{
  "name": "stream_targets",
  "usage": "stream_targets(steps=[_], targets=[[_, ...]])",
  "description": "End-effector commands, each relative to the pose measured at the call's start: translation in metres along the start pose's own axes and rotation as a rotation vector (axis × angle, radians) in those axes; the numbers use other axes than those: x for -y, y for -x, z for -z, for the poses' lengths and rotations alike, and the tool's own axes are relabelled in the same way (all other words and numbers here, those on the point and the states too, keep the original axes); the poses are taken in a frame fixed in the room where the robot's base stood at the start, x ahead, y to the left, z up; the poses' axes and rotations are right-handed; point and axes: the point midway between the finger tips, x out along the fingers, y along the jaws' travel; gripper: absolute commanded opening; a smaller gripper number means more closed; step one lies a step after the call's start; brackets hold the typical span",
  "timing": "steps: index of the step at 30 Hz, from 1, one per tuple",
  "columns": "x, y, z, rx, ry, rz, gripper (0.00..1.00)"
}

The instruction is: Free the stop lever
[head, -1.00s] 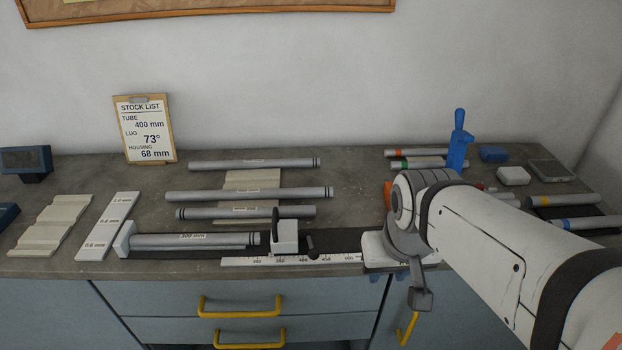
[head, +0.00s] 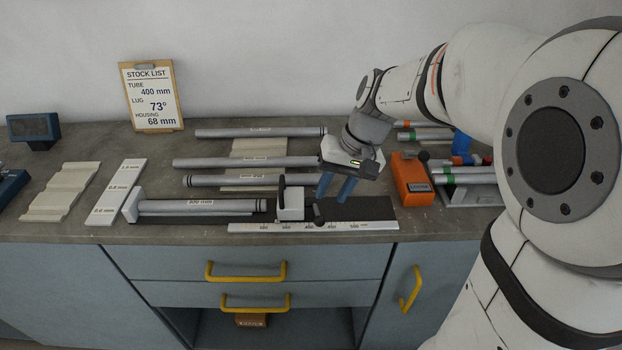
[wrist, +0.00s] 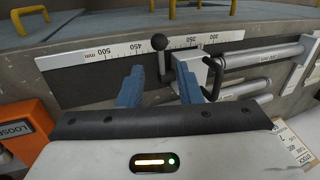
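The stop (head: 291,205) is a pale block on the dark rail of the frame jig, beside the scale. Its lever (head: 319,213) is short and dark; in the wrist view the stop lever (wrist: 160,58) shows a round black knob on a stem. A black curved handle (wrist: 226,64) is on the block's other side. My gripper (head: 331,198) is open and empty, above the rail just right of the stop. In the wrist view my gripper (wrist: 159,72) has its blue fingers apart, with the lever appearing between and beyond the tips. I cannot tell any contact.
A tube (head: 202,207) lies in the jig left of the stop. Several grey tubes (head: 248,162) lie behind it. An orange box (head: 413,180) stands right of my gripper, near more tubes (head: 470,180). The rail (head: 370,208) is bare right of the lever.

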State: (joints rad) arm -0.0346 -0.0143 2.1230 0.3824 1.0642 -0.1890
Motion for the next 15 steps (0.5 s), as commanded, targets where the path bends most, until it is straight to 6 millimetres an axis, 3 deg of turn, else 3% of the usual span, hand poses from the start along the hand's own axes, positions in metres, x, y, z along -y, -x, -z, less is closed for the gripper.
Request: stream_targets(steps=[9,15], targets=[[0.000,-0.049,-0.001,0.005,-0.001,0.000,0.32],[0.000,-0.069,-0.001,0.001,-0.001,0.000,0.32]])
